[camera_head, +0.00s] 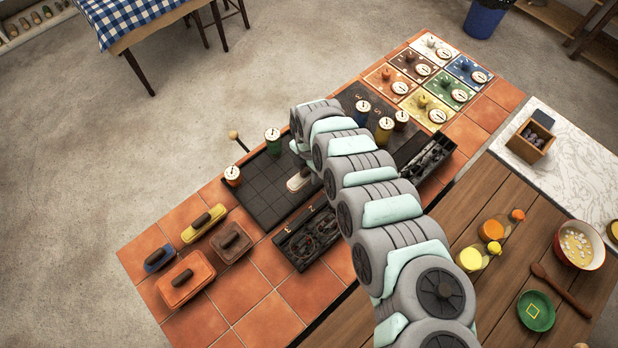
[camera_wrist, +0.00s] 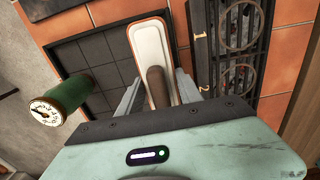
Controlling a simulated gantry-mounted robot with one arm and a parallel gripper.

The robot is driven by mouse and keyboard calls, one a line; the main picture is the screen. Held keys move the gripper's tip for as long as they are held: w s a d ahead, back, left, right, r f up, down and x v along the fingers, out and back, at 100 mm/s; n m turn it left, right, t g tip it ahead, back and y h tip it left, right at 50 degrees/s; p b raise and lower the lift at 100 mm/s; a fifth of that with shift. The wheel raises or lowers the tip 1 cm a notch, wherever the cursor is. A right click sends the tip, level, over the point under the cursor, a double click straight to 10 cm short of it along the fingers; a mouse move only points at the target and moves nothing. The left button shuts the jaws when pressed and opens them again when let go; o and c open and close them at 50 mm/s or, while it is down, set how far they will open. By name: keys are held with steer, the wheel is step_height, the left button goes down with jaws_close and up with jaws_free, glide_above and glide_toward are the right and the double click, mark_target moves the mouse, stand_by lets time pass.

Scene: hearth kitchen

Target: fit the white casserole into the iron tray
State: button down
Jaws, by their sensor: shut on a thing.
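The white casserole (camera_wrist: 150,45) is a long, narrow lidded dish with a brown handle. My gripper (camera_wrist: 158,88) is shut on that handle. In the head view the casserole (camera_head: 297,182) shows at the right part of the iron tray (camera_head: 262,188), partly hidden by my arm. The iron tray is dark and shallow with a grid floor; it also shows in the wrist view (camera_wrist: 88,62). There the casserole overlaps the tray's right rim. Whether it hangs above or touches the tray I cannot tell. My arm hides my fingers in the head view.
Orange (camera_head: 186,280), brown (camera_head: 231,243), yellow (camera_head: 204,225) and blue (camera_head: 159,258) lidded dishes sit on tiles at left. A black burner unit (camera_head: 310,240) lies just right of the tray.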

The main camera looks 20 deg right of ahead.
mark_target(309, 178)
steer(key=shift+f, duration=2.25)
steer(key=shift+b, duration=0.35)
steer(key=shift+f, duration=0.25)
steer(key=c, duration=0.8)
jaws_free()
steer(key=shift+r, duration=0.2)
step_height(309, 178, up, 11)
steer(key=shift+d+f+p, duration=0.1)
steer(key=shift+d+p, duration=0.05)
steer(key=shift+p, duration=0.45)
steer(key=shift+r, duration=0.65)
